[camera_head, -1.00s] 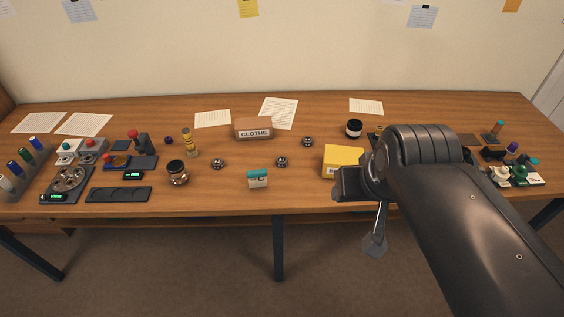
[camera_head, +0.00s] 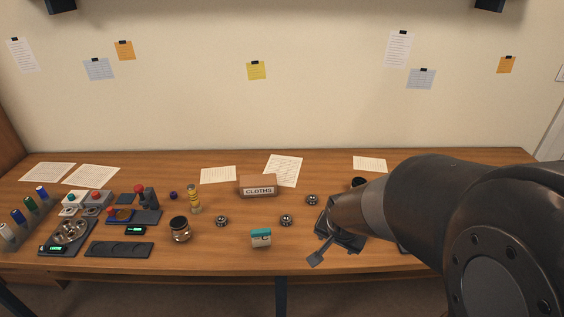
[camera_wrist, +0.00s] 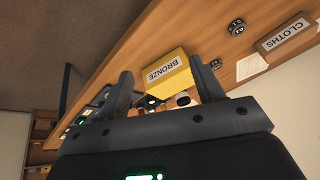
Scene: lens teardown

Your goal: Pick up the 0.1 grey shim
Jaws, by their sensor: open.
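My gripper (camera_head: 335,235) is above the bench, right of centre in the head view. In the wrist view my gripper (camera_wrist: 163,92) is open, with its two dark fingers wide apart and nothing held between them. A yellow box labelled BRONZE (camera_wrist: 168,78) shows beyond the fingers there, apart from them.
A CLOTHS box (camera_head: 258,186) stands at the back middle. A small teal-topped box (camera_head: 261,237) is at the front. A jar (camera_head: 180,229), a dark tray (camera_head: 119,249) and a yellow-banded cylinder (camera_head: 194,199) are to the left. My arm hides the bench's right end.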

